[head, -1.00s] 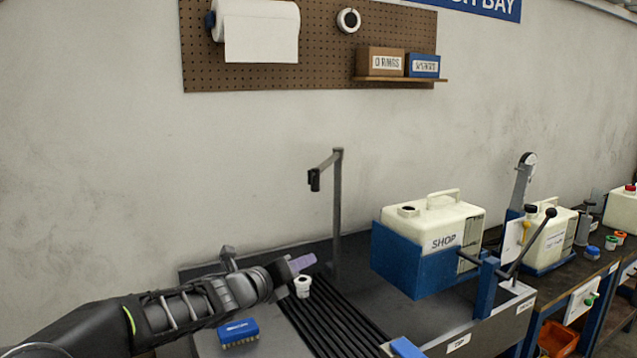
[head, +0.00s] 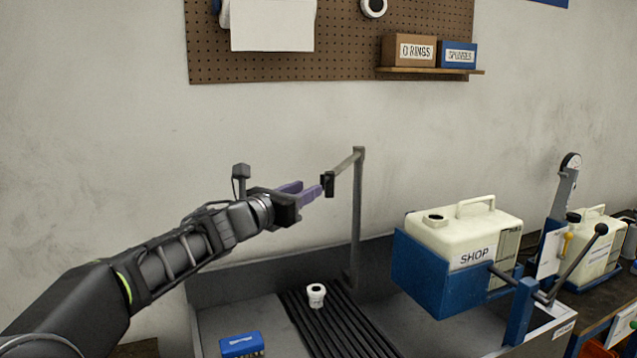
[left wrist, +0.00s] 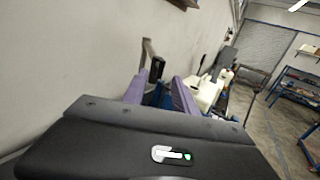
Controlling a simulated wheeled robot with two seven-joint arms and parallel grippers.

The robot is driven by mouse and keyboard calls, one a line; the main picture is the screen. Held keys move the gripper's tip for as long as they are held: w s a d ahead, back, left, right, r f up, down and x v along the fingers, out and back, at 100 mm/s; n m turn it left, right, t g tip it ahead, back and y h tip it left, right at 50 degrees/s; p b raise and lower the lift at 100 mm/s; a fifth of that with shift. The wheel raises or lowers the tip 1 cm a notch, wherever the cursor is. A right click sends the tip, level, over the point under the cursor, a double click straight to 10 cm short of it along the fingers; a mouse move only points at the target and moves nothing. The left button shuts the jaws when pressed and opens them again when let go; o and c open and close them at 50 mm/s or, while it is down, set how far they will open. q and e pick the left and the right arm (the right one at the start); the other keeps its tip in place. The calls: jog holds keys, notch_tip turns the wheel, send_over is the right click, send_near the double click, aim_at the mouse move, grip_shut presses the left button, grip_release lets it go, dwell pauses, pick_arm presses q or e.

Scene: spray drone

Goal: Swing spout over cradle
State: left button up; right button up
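The spout is a grey arm (head: 345,168) on a thin upright post, with a black block (head: 328,185) at its free end. It points left and toward me, away from the blue cradle (head: 435,275), which holds a cream jug (head: 468,235) marked SHOP. My left gripper (head: 311,190) has purple fingers and is raised just beside the black block. In the left wrist view, the fingers (left wrist: 159,92) stand apart, with the black block (left wrist: 156,70) showing between them, farther ahead. I cannot tell whether they touch it. My right gripper is not in view.
A white cup-like fitting (head: 316,295) stands on the dark ribbed strip (head: 335,325) below. A blue brush (head: 241,345) lies at the bench front. A black-knobbed lever (head: 578,262) rises right of the cradle. The air around the spout is clear.

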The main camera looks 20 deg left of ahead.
aim_at(321, 183)
pick_arm(q)
jog(key=w, duration=0.2)
jog(key=w+p, duration=0.1)
jog(key=w, duration=0.2)
jog(key=shift+w+d, duration=0.4)
jog(key=shift+c, duration=0.4)
grip_shut()
dwell(0.6)
